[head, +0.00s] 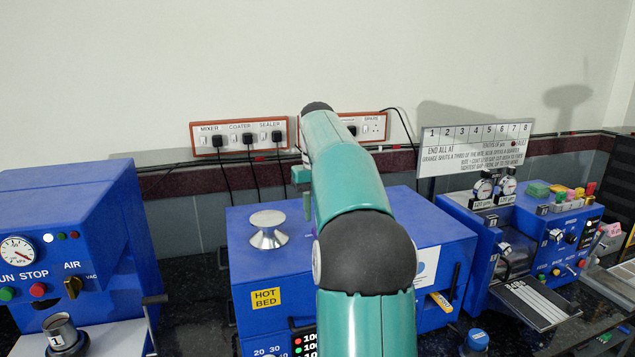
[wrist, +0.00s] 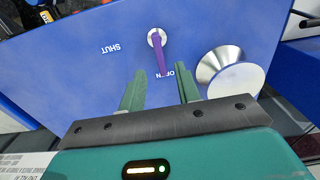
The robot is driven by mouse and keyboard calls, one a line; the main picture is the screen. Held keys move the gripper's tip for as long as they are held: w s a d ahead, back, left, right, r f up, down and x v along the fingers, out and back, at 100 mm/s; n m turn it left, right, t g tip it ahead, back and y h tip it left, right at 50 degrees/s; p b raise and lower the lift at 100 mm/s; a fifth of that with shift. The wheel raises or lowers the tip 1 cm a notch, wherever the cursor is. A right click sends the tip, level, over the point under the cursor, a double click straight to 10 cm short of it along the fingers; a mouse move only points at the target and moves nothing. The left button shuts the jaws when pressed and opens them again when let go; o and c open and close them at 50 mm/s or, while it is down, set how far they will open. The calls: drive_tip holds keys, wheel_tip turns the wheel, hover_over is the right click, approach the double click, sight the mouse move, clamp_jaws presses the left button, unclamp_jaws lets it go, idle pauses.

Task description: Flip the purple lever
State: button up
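The purple lever (wrist: 159,55) shows in the wrist view, on a round silver pivot on top of the blue box (wrist: 80,70). It points down in the picture, its free end at the word OPEN; the word SHUT is printed to the left. My gripper (wrist: 160,76) is open, with green fingers on either side of the lever's free end in the picture. I cannot tell whether the fingers reach down to the lever's height, and no contact shows. In the head view my arm hides the lever and most of my gripper.
A silver flared knob (head: 268,232) stands on the same hot-bed box, close to the right finger in the wrist view (wrist: 228,72). A blue machine (head: 70,225) stands at the left and another (head: 525,235) at the right. Plugs and cables line the wall behind.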

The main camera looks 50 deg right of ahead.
wheel_tip(320, 180, up, 8)
drive_tip(key=shift+r, duration=0.15)
drive_tip(key=shift+a, duration=0.1)
idle(0.6)
drive_tip(key=s+a+f+n+t+h, duration=0.1)
drive_tip(key=a+n, duration=0.1)
drive_tip(key=a, duration=1)
drive_tip(key=s+a+f+n+t, duration=0.1)
drive_tip(key=s+a, duration=0.1)
drive_tip(key=a, duration=0.9)
drive_tip(key=s+a+f+n+t+y, duration=0.1)
drive_tip(key=s+a+f+n+t, duration=0.1)
drive_tip(key=s+a+f, duration=1.2)
wheel_tip(320, 180, down, 3)
drive_tip(key=shift+s+a+r+n+t, duration=0.1)
drive_tip(key=shift+s+a+n+t, duration=0.15)
drive_tip(key=shift+a+t, duration=0.45)
